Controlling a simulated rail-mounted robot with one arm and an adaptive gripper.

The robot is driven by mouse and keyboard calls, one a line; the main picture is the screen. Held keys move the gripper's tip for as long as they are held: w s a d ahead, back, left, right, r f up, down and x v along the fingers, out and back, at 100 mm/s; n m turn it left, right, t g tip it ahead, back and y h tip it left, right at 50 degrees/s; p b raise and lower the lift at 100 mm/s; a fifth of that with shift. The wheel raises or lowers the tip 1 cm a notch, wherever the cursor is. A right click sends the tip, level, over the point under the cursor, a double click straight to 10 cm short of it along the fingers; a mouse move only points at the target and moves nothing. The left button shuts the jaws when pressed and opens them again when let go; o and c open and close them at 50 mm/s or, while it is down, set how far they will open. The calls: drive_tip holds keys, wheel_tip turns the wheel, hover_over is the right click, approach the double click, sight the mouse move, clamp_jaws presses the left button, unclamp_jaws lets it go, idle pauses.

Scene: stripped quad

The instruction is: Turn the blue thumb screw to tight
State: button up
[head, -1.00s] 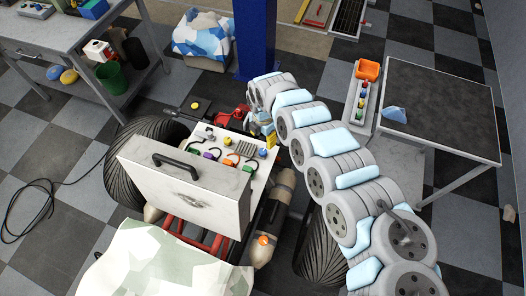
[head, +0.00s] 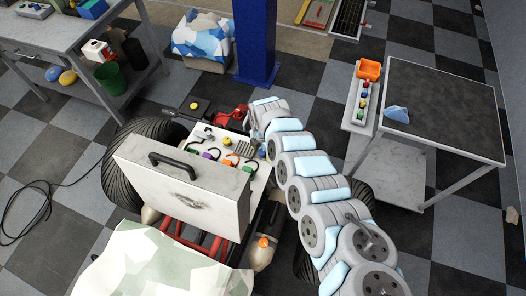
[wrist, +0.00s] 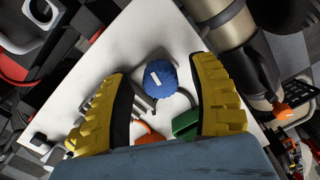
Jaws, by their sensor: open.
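The blue thumb screw (wrist: 162,73) stands on the white panel (wrist: 135,35) in the wrist view. It is a ribbed round knob with a white mark on top. My gripper (wrist: 163,80) is open, with one yellow-padded finger to the left of the screw and one to the right. Gaps show between the screw and both fingers, so they appear not to touch it. In the head view my arm reaches to the panel's right side (head: 259,181) and hides most of the screw and the gripper.
Green (wrist: 186,124) and orange connectors with dark cables sit close below the screw in the wrist view. A metal ribbed part lies just left of it. A grey case with a black handle (head: 187,157) stands in front of the panel. A metallic cylinder (wrist: 222,22) runs beside it.

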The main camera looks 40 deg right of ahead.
clamp_jaws()
